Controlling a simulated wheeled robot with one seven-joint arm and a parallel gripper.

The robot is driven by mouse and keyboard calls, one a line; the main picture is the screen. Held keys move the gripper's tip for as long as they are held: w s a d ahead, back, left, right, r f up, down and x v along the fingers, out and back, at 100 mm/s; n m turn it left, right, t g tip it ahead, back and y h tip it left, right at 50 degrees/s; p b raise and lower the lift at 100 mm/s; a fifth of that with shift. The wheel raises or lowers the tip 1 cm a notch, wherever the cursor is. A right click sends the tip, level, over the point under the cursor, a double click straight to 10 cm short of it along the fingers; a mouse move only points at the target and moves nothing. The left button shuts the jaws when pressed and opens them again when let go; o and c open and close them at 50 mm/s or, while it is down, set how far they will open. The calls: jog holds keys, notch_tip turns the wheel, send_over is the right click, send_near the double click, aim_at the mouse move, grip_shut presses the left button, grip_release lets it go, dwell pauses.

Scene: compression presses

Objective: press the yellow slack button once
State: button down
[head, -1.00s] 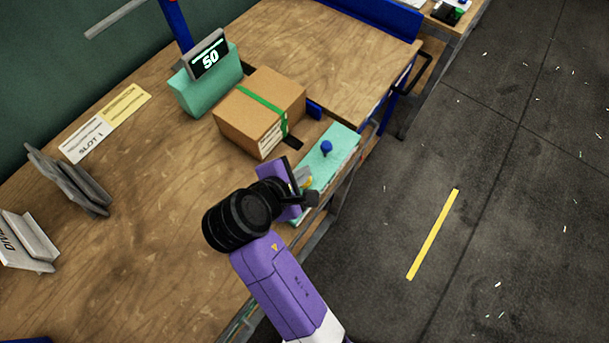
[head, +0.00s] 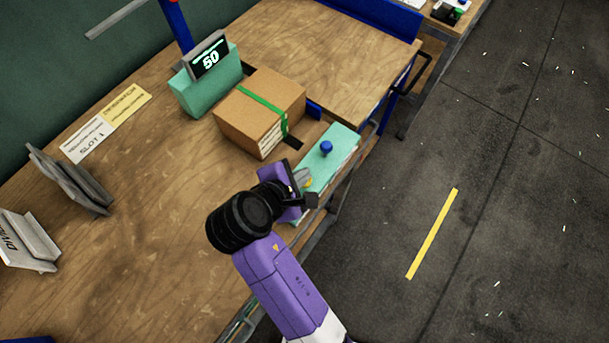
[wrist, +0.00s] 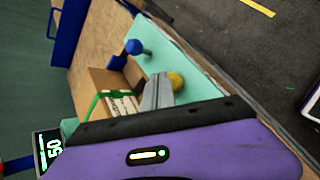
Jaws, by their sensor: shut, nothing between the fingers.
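The yellow button (head: 309,183) sits on the teal control panel (head: 340,140) at the bench's front edge, mostly hidden by my gripper in the head view. It shows as a yellow dome in the wrist view (wrist: 177,82), just right of my grey fingers. My gripper (head: 303,177) is shut and empty, with its fingertips over the panel close beside the yellow button. I cannot tell whether they touch it.
A blue knob (head: 326,148) stands on the same panel, farther along. A cardboard box (head: 258,115) with a green strap lies behind it. A teal display unit (head: 208,85) reads 50. Grey dividers (head: 70,180) stand at the left. The wood between is clear.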

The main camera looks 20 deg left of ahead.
jog(key=shift+f, duration=0.75)
dwell(0.6)
dwell(0.3)
jog(key=shift+r+p, duration=1.3)
jog(key=shift+p, duration=0.05)
jog(key=shift+r, duration=0.1)
notch_tip(320, 180, up, 3)
jog(key=p, duration=0.3)
jog(key=shift+f, duration=0.2)
jog(key=shift+r+p, duration=0.3)
jog(key=shift+r, duration=0.75)
